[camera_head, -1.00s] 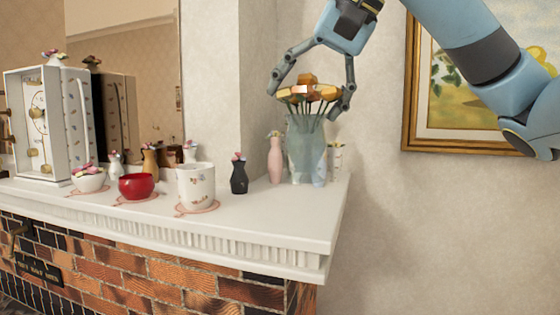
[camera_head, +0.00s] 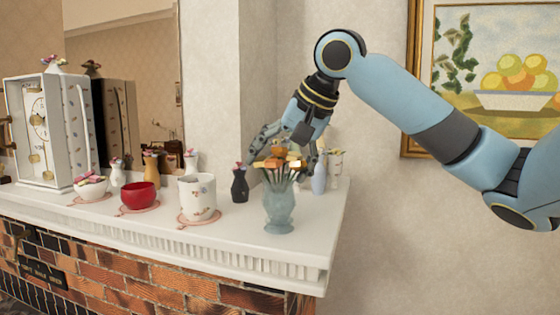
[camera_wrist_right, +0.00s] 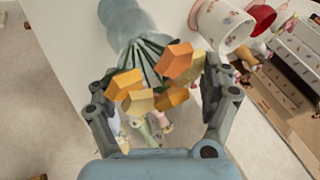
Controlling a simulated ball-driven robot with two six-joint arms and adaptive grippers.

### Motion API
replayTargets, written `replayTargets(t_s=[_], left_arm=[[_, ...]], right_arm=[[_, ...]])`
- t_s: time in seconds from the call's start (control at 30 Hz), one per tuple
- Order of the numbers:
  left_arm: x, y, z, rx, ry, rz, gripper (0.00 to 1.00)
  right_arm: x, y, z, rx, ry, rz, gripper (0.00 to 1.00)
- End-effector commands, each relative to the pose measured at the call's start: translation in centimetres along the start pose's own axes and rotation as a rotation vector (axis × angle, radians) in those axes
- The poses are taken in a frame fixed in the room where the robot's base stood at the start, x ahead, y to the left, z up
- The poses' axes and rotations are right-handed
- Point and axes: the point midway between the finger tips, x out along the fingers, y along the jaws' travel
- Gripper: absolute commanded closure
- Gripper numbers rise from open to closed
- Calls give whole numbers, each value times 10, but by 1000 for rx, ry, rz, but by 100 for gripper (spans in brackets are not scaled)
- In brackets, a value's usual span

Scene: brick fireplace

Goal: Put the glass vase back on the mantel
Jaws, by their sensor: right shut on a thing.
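The glass vase (camera_head: 279,211) is pale blue-green and holds orange and yellow flowers (camera_head: 280,163). In the head view it appears upright over the right part of the white mantel (camera_head: 240,240), near its front; I cannot tell whether its base touches. My right gripper (camera_head: 284,158) comes from above and is shut on the vase's flowers. In the right wrist view the gripper's fingers (camera_wrist_right: 162,100) flank the flowers, and the vase (camera_wrist_right: 124,22) shows beyond them. My left gripper is not in view.
Left of the vase stand a white cup (camera_head: 197,199), a red bowl (camera_head: 138,193), a small black vase (camera_head: 240,185) and a white clock (camera_head: 38,130). Slim vases (camera_head: 319,178) stand close behind it. A framed painting (camera_head: 480,85) hangs on the right wall.

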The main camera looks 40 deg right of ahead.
Motion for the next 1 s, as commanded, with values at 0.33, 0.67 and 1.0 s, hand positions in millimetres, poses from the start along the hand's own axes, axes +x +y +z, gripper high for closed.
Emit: replayTargets(t_s=[0.33,0.67,1.0], left_arm=[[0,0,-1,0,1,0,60],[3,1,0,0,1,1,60],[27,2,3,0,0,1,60]], right_arm=[[1,1,1,0,0,0,0],[-6,0,-1,-2,5,0,0],[-73,2,-1,-3,9,1,0]])
